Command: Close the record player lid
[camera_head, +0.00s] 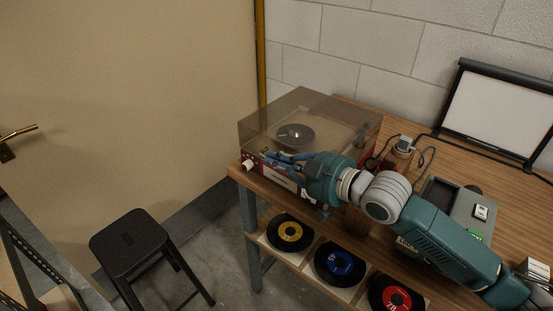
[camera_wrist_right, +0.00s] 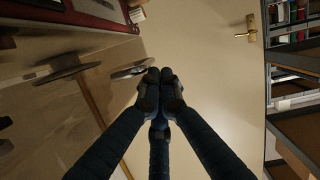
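The record player (camera_head: 248,167) stands at the left end of the wooden table, with a reddish front and a light knob. Its smoky see-through lid (camera_head: 305,103) is down over the platter (camera_head: 295,136) and looks about level. My right gripper partly covers its front edge, so I cannot tell whether a small gap is left there. My right gripper (camera_head: 272,157) is at the front of the record player, pointing left. In the right wrist view its fingers (camera_wrist_right: 160,78) are together with nothing visible between them. My left gripper is not in view.
Records with yellow, blue and red labels (camera_head: 340,264) lie on the shelf below. A grey device (camera_head: 478,212) sits right on the table, partly behind my right arm. A framed white panel (camera_head: 497,112) stands behind. A black stool (camera_head: 130,243) stands on the floor at left.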

